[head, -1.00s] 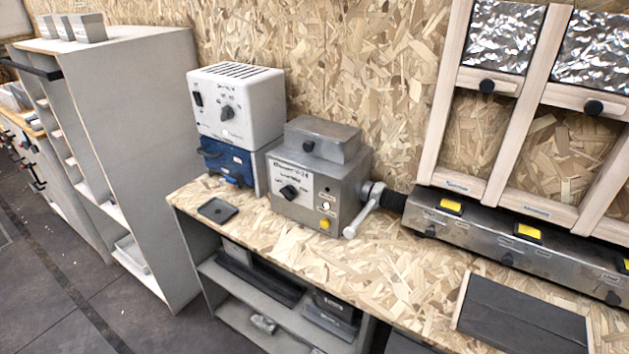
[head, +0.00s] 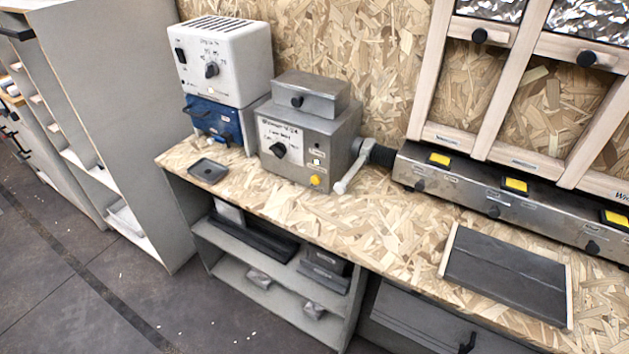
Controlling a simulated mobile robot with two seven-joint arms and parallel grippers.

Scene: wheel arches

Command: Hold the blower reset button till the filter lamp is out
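A grey metal blower box (head: 309,139) stands on the wood-chip bench against the back wall. Its front has a label, a black knob (head: 279,150), a small pale lamp or indicator (head: 316,162) and a yellow button (head: 315,181) low at the right. I cannot tell for sure whether the small pale spot is lit. A lever with a light grey handle (head: 350,174) sticks out at the box's right side, near the yellow button. Neither of my grippers is in view.
A white box with a dial (head: 226,65) sits on a blue unit (head: 214,121) left of the blower. A small dark tray (head: 208,171) lies in front. A metal rail with yellow switches (head: 495,197) runs right. A dark panel (head: 505,275) lies front right. The bench middle is clear.

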